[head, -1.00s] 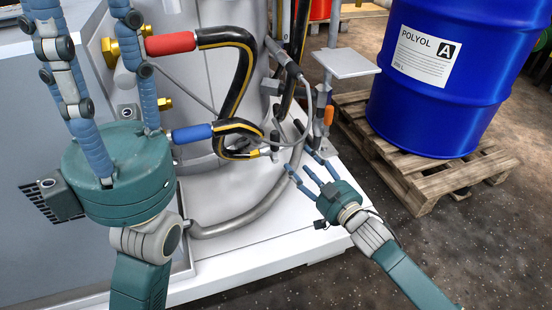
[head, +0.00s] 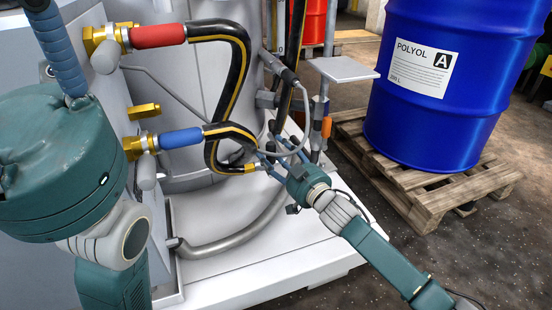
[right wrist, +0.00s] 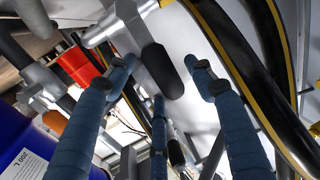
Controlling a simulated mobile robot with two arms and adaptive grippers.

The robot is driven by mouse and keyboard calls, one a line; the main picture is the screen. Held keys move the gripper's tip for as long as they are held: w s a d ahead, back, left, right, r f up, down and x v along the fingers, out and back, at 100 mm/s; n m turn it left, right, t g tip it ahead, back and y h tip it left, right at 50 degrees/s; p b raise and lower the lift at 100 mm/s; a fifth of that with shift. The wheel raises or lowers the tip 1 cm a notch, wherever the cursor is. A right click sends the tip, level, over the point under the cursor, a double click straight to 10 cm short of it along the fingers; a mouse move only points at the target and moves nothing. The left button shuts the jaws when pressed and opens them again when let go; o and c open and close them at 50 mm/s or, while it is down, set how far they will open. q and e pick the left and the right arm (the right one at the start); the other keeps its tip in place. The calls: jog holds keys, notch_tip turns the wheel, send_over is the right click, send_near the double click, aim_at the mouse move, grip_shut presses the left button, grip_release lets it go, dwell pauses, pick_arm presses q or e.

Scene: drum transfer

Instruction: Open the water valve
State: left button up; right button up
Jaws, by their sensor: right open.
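My right gripper (head: 272,160) is open at the cluster of pipes and hoses in the middle of the head view. In the right wrist view its blue fingers (right wrist: 160,85) are spread around a black-gripped handle (right wrist: 163,72) on a metal fitting (right wrist: 122,25). This looks like a valve lever; I cannot tell if a finger touches it. In the head view the fingers largely hide that spot. My left gripper (head: 60,45) is at the left edge, with one blue finger clearly visible pointing up and the rest cut off or hidden.
Black-and-yellow hoses with a red sleeve (head: 158,36) and a blue sleeve (head: 182,138) run from brass fittings on the grey machine close by. A blue POLYOL drum (head: 440,90) stands on a wooden pallet (head: 430,190) at right. The floor in front is clear.

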jog(key=shift+c, duration=0.2)
grip_shut()
